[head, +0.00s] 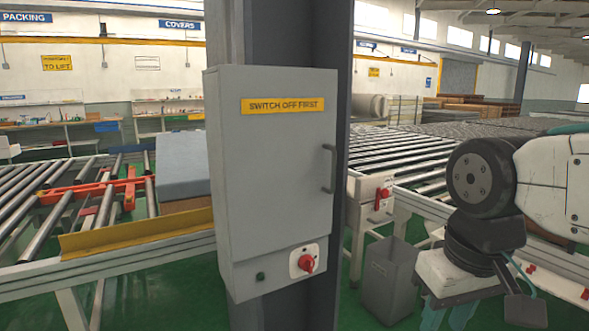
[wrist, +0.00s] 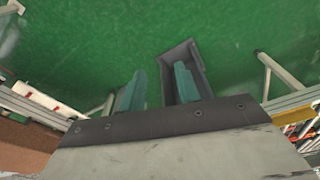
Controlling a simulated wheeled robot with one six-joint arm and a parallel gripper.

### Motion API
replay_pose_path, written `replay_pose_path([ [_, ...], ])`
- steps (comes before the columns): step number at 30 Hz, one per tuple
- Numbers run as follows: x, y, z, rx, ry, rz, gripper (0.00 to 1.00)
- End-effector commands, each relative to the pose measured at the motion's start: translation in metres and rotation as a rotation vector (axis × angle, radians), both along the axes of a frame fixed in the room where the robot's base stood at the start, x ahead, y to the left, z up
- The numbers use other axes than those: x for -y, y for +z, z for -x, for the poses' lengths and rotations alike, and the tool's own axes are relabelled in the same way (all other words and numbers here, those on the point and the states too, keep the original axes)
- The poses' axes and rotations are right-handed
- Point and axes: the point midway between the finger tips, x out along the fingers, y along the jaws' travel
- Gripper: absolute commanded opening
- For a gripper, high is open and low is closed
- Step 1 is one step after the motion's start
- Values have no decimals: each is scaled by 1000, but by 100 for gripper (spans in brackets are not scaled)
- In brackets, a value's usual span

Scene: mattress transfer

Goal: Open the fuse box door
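The grey fuse box (head: 270,150) hangs on a dark steel column in the head view. Its door looks shut, with a yellow "SWITCH OFF FIRST" label (head: 282,105). A dark bar handle (head: 330,168) is on the door's right edge. A red rotary switch (head: 306,263) on a white plate sits below the door; I cannot tell its setting. My gripper (head: 447,314) is to the right of and below the box, pointing down, away from the handle. In the wrist view its two teal fingers (wrist: 160,75) are apart with nothing seen between them.
A grey open bin (head: 388,285) stands on the green floor below the box's right side; in the wrist view it (wrist: 196,52) is under my fingers. Roller conveyors flank the column. A control box with a red knob (head: 372,195) is behind the handle.

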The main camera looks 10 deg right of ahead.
Motion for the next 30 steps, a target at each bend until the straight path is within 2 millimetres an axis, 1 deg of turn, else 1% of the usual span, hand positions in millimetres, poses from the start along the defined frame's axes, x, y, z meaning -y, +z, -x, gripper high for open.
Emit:
replay_pose_path([
  [1, 0, 16, -20, 12, 4, -2, 32],
  [2, -1, 27, -34, 23, 8, -2, 32],
  [3, -2, 42, -54, 38, 16, -3, 32],
  [5, -4, 67, -90, 65, 27, -5, 32],
  [6, -6, 83, -116, 83, 35, -7, 32],
  [8, -9, 106, -155, 112, 50, -9, 32],
  [9, -11, 119, -180, 132, 58, -10, 32],
  [11, -14, 136, -216, 159, 68, -12, 32],
  [12, -16, 146, -238, 177, 75, -12, 32],
  [15, -21, 163, -285, 213, 93, -13, 32],
  [18, -24, 174, -316, 238, 103, -14, 32],
  [21, -27, 179, -332, 252, 109, -15, 32],
  [23, -28, 178, -336, 256, 111, -15, 32],
  [26, -29, 170, -342, 257, 112, -16, 32],
  [30, -29, 149, -349, 255, 112, -16, 32],
])
